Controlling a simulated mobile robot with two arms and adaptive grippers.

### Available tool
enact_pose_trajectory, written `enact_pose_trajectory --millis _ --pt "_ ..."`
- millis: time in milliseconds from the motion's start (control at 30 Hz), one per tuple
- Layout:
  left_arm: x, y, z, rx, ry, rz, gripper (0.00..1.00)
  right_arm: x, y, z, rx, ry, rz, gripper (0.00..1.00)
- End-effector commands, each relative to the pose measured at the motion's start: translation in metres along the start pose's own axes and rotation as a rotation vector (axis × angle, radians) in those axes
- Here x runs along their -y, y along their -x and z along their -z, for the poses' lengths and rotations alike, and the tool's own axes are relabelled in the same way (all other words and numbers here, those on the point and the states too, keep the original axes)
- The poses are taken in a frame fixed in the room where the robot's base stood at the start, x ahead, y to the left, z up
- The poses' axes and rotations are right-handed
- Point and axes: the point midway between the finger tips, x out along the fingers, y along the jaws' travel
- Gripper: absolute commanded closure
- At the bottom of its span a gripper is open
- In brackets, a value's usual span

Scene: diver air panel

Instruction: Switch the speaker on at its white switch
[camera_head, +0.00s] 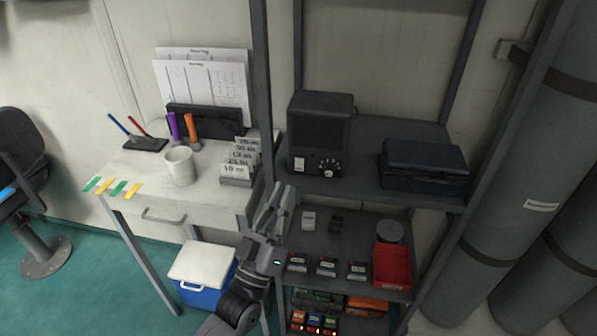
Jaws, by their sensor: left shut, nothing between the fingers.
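The speaker (319,130) is a dark box with a grille, standing on the left part of the upper shelf. Its white switch (299,164) is low on the left of its front face, beside a round dial (328,167). I cannot tell the switch's position. My left gripper (281,190) is shut and empty. It points up in front of the shelf's left end, below and left of the switch and apart from it in the picture. My right gripper is not in view.
A dark blue case (424,165) stands on the right of the same shelf (365,150). A grey shelf post (263,80) rises left of the speaker.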

Motion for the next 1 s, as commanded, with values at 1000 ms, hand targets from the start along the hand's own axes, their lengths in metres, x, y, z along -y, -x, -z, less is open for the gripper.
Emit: enact_pose_trajectory --millis 1000 --pt "0.032 -0.043 -0.032 0.000 0.001 0.001 1.00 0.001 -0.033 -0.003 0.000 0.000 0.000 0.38"
